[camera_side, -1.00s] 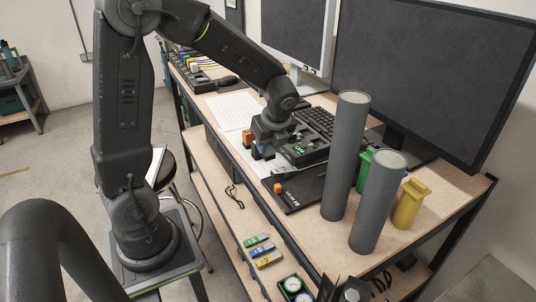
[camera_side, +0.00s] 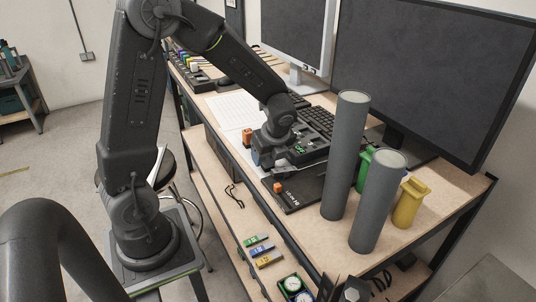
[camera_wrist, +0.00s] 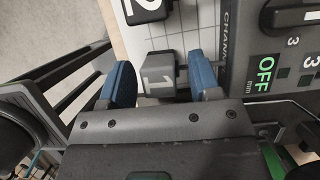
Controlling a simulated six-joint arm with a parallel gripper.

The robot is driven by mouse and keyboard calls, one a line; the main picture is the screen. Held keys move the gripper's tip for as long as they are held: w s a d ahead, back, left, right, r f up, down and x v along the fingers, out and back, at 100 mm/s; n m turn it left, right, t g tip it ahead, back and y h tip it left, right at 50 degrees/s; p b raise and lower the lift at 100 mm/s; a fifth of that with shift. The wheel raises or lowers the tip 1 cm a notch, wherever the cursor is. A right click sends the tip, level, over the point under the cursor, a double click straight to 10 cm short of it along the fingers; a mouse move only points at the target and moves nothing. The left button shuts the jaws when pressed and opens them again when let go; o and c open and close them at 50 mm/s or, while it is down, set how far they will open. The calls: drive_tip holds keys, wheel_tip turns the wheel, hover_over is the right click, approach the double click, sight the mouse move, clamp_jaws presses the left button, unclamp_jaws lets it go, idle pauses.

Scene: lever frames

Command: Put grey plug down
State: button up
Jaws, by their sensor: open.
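The grey plug (camera_wrist: 160,76), a small block marked "1", shows in the wrist view on or just above the white gridded sheet. It lies between the two blue fingertips of my gripper (camera_wrist: 163,84). In the side view my gripper (camera_side: 268,160) is low over the desk, at the near side of the black device, and the plug is hidden there.
A dark device marked "OFF" (camera_wrist: 265,77) lies just right of the fingers. A block marked "2" (camera_wrist: 145,9) is beyond the plug. Tall grey cylinders (camera_side: 346,150), a yellow container (camera_side: 410,203) and a black pad (camera_side: 297,191) stand to the right.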

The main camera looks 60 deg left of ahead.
drive_tip(key=v, duration=1.1)
drive_tip(key=s+d+r+n+t+h, duration=0.2)
drive_tip(key=s+d+n, duration=0.3)
drive_tip(key=s+n, duration=0.2)
drive_tip(key=s+d+r+n+t+h, duration=0.2)
drive_tip(key=s+d+n, duration=0.3)
drive_tip(key=n, duration=0.6)
drive_tip(key=shift+s+r+t, duration=0.6)
drive_tip(key=shift+s+t, duration=0.2)
drive_tip(key=shift+s, duration=0.05)
drive_tip(key=shift+d, duration=0.15)
drive_tip(key=shift+c, duration=0.4)
